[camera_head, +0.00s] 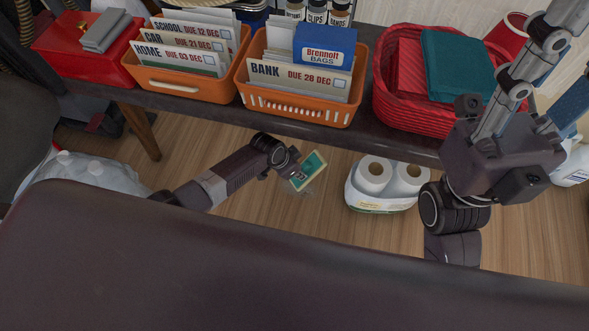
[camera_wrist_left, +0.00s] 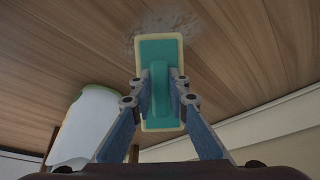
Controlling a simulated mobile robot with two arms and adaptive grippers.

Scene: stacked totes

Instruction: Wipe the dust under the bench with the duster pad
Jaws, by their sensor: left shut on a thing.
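The duster pad (camera_head: 309,171), teal with a pale yellow rim, is in my left gripper (camera_head: 291,167), low in front of the bench (camera_head: 300,127). The left wrist view shows both fingers of the left gripper (camera_wrist_left: 160,95) closed on the teal handle of the pad (camera_wrist_left: 157,52). A grey dust patch (camera_wrist_left: 183,22) lies on the wood floor around the pad's far end. Part of it is hidden behind the pad, and I cannot tell whether they touch. My right gripper (camera_head: 562,62) is raised at the right with its fingers apart, empty.
Paper rolls in a white pack (camera_head: 352,197) stand on the floor right of the pad. On the bench are a red box (camera_head: 75,62), orange baskets (camera_head: 190,88) with envelopes, and a red woven basket (camera_head: 400,113). A pale bag (camera_head: 85,172) lies left. Floor between is clear.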

